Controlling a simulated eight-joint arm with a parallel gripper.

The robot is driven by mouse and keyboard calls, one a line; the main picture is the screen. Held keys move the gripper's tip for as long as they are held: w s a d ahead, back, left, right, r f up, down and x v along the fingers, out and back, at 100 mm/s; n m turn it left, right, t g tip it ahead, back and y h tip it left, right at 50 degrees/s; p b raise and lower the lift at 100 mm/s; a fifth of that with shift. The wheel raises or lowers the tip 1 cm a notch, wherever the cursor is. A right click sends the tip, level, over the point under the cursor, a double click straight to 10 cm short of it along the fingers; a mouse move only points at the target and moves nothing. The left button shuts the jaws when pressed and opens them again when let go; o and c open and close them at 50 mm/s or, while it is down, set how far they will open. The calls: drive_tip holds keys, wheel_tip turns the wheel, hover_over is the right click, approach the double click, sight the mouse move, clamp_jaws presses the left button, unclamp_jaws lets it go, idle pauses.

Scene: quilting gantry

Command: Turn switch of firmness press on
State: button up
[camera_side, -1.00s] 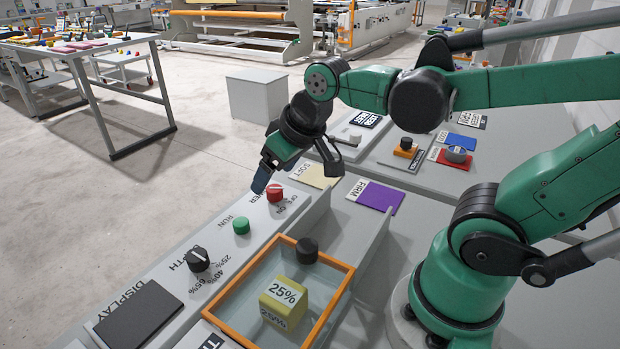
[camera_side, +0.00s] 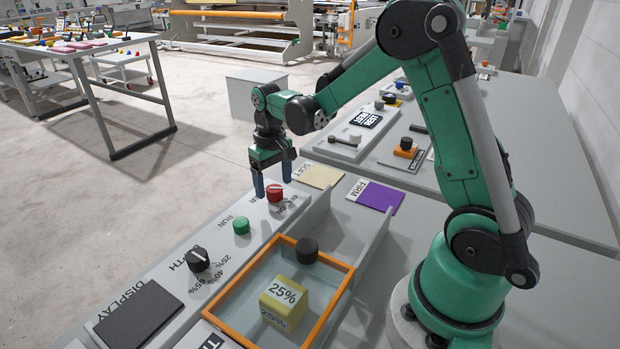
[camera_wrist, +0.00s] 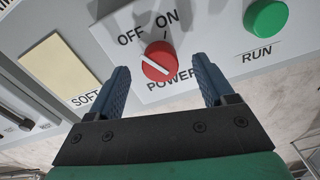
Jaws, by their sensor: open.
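The red POWER switch (camera_wrist: 158,62) is a round knob with a white bar across it, on the press's sloped panel (camera_side: 165,275). In the wrist view the bar slants from upper left to lower right, its upper end on the OFF side. ON is printed above the knob. In the side view the knob (camera_side: 275,193) sits just under my gripper (camera_side: 273,182). My gripper is open, pointing down, with one blue finger on each side of the knob. In the wrist view the fingers (camera_wrist: 162,75) show gaps to the knob; contact is not visible.
A green RUN button (camera_side: 241,225) and a black DEPTH knob (camera_side: 198,259) share the panel. An orange-framed bay (camera_side: 222,303) holds a yellow 25% block (camera_side: 284,297). SOFT (camera_side: 320,176) and FIRM (camera_side: 376,196) pads lie to the right of the switch.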

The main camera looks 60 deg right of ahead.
drive_tip(key=shift+f, duration=1.1)
clamp_jaws()
drive_tip(key=m, duration=0.5)
drive_tip(key=shift+m, duration=0.4)
drive_tip(key=m, duration=0.5)
drive_tip(key=shift+m, duration=0.7)
unclamp_jaws()
